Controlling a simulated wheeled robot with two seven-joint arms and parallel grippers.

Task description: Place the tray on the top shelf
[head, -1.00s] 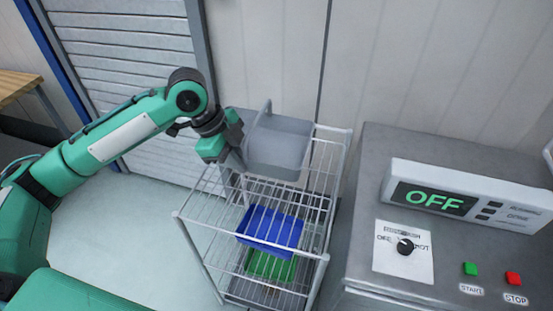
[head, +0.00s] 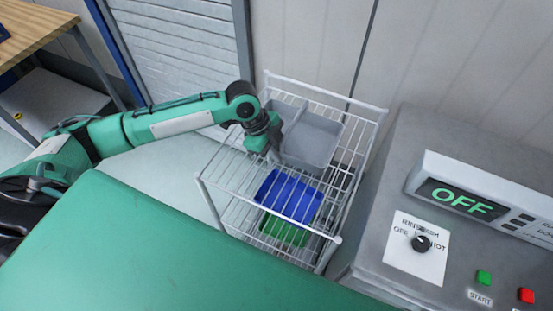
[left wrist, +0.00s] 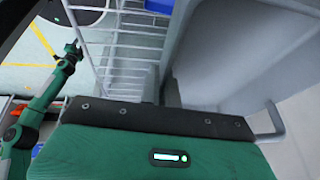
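The grey tray (head: 313,142) has raised walls and a ridge across it. It is over the back part of the wire rack's top shelf (head: 232,168); I cannot tell whether it rests on the wires. My left gripper (head: 266,141) is at the tray's left edge and appears shut on it, with the fingertips hidden. In the left wrist view the tray (left wrist: 235,55) fills the upper right, beyond the green gripper body. My right gripper (left wrist: 74,52) shows small at the left of that view, away from the tray; its fingers are too small to read.
A blue tray (head: 288,196) and a green tray (head: 284,230) sit on lower levels of the rack. A grey machine (head: 388,180) with an OFF display stands close on the right. A wooden table (head: 35,25) is at the far left. The top shelf's front left is bare.

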